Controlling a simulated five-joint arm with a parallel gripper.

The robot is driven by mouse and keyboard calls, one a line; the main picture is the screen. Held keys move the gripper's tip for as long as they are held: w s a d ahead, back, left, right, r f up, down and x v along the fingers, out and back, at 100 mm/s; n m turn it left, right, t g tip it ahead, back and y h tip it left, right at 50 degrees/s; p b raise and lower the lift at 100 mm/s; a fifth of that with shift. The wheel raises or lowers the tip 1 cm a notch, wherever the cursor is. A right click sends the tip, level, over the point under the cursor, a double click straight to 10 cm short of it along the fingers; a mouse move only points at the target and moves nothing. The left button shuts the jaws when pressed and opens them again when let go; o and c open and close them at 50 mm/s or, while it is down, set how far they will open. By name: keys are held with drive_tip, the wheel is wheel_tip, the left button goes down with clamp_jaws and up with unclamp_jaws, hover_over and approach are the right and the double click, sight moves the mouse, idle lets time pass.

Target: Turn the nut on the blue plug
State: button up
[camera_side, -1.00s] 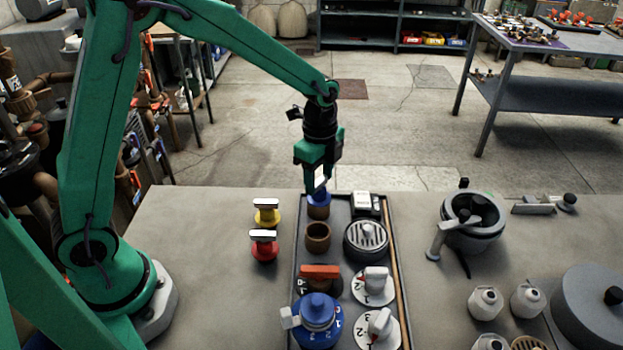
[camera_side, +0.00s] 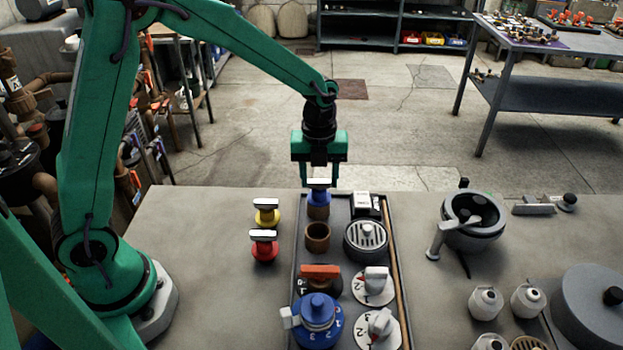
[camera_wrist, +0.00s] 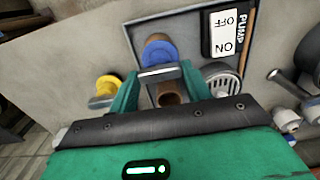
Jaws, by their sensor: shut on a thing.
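The blue plug (camera_side: 319,197) stands upright in a brown socket (camera_side: 318,213) at the far end of the tray. A pale-topped bar, its nut (camera_side: 318,182), lies across its top. My gripper (camera_side: 319,185) points down over the plug, with one finger at each end of the bar, and is shut on it. In the wrist view the bar (camera_wrist: 159,72) spans between my fingers (camera_wrist: 159,85), in front of the blue plug (camera_wrist: 159,50). The fingertips are partly hidden there.
A yellow plug (camera_side: 266,213) and a red plug (camera_side: 263,246) stand on the table left of the tray (camera_side: 297,250). In the tray are an open brown socket (camera_side: 317,238), a round drain grille (camera_side: 366,240), a pump switch (camera_side: 362,203) and several valves. The table's far edge lies behind.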

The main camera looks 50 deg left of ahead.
sight(318, 181)
drive_tip(key=m, duration=0.4)
drive_tip(key=shift+m, duration=0.3)
drive_tip(key=m, duration=0.4)
idle(0.3)
drive_tip(key=o, duration=1)
drive_tip(key=shift+s+r, duration=0.1)
drive_tip(key=shift+r, duration=3.8)
